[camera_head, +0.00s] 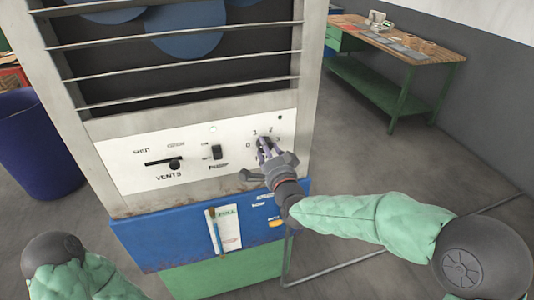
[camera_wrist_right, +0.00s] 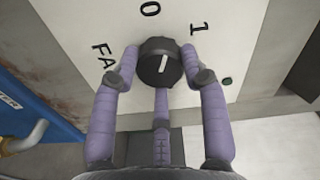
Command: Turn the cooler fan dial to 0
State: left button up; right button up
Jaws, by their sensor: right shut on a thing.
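The cooler fan dial (camera_wrist_right: 158,62) is a dark round knob with a short white mark on its face. It sits on the cooler's white control panel (camera_head: 125,175). In the wrist view a 0 is printed above the dial, a 1 to its upper right and the letters FA to its left. The white mark runs nearly upright, roughly toward the 0; I cannot tell if it lines up exactly. My right gripper (camera_head: 264,148) is shut on the dial, its purple fingers (camera_wrist_right: 160,72) around the knob. In the head view the fingers hide most of the dial. My left gripper is out of view.
The panel also has a vents slider (camera_head: 163,162) and a small switch (camera_head: 217,151). Slats cross the cooler's opening above. A blue bin (camera_head: 38,145) stands left, and a wooden-topped workbench (camera_head: 430,52) stands back right. The floor between cooler and bench is clear.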

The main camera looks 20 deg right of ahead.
jog(key=shift+n, duration=2.2)
jog(key=o, duration=1.1)
jog(key=shift+d, duration=0.1)
jog(key=shift+o, duration=0.2)
jog(key=s, duration=1.2)
jog(key=shift+d, duration=0.15)
